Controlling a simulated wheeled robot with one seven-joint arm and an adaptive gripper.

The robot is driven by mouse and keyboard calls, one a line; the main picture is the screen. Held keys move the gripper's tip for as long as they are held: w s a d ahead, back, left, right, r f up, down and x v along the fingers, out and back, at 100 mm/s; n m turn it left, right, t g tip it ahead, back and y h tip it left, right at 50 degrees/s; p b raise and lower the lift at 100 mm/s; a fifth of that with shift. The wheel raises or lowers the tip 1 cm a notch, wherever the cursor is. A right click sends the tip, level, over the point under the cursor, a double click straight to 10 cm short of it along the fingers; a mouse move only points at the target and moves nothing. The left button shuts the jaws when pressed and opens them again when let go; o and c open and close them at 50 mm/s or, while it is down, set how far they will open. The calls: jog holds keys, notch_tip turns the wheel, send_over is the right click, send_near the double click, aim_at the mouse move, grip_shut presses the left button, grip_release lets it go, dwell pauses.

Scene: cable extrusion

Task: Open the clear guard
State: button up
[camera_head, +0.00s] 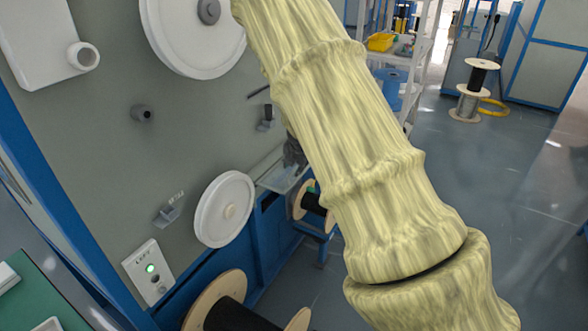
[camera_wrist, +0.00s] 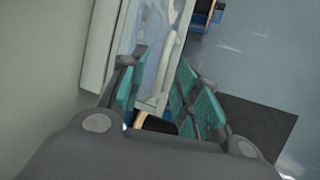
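The clear guard (camera_wrist: 152,42) shows in the wrist view as a pale, see-through panel with a light frame, just beyond my fingers. A whitish bar (camera_wrist: 171,38) runs along its right side, in line with the gap between the fingers. My gripper (camera_wrist: 161,78) has its two teal-padded fingers apart, one on each side of this gap. I cannot tell whether either finger touches the bar. In the head view, the dark gripper (camera_head: 293,152) is partly hidden behind my arm, close to a pale, clear-looking part of the guard (camera_head: 284,176).
The grey machine panel (camera_head: 110,150) with white wheels (camera_head: 224,209) stands at the left. A control box with a green light (camera_head: 150,272) is low on it. Cable spools (camera_head: 318,207) sit below. The floor (camera_head: 480,220) to the right is mostly clear.

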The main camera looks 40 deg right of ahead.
jog(key=v, duration=0.7)
jog(key=shift+a+r, duration=0.1)
dwell(0.5)
